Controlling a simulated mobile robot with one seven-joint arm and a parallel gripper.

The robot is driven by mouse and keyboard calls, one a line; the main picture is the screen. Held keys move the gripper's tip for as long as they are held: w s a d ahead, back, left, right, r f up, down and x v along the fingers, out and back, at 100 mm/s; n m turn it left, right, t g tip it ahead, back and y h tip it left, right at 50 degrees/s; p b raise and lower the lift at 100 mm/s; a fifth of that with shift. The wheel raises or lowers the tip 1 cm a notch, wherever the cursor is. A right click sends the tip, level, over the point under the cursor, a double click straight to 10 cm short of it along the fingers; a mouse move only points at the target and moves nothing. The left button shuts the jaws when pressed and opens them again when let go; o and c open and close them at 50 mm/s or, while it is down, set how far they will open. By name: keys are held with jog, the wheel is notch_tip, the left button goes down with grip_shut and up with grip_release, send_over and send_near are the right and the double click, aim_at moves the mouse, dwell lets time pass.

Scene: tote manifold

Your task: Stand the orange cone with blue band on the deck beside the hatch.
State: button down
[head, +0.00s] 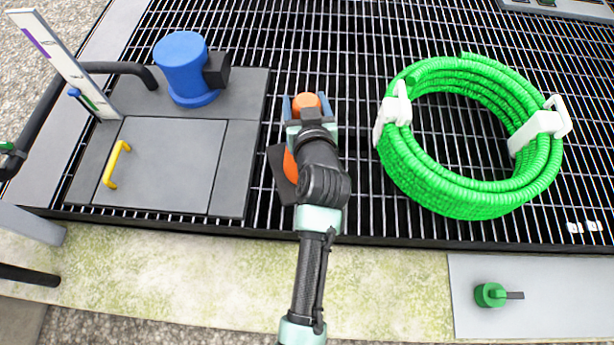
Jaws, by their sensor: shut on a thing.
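The orange cone (307,101) is between the jaws of my gripper (306,108). Its rounded orange top shows at the fingertips, and more orange and a dark base corner show left of my wrist. My wrist hides most of the cone, and I cannot make out its blue band. My gripper is shut on the cone. The hatch (158,165) is a closed grey panel with a yellow handle (116,163), to the left of the cone. The deck (345,60) is a dark metal grating. I cannot tell whether the cone's base touches it.
A blue capped fitting (184,68) stands behind the hatch panel. A marked white post (65,65) and a black pipe are at the far left. A large green hose coil (470,190) with white clips lies to the right. Bare grating lies between cone and coil.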

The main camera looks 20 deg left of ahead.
notch_tip(320, 180, down, 10)
jog(key=b, duration=0.3)
jog(key=shift+w+r, duration=0.15)
jog(key=shift+a, duration=0.1)
grip_release()
jog(key=shift+f, duration=0.2)
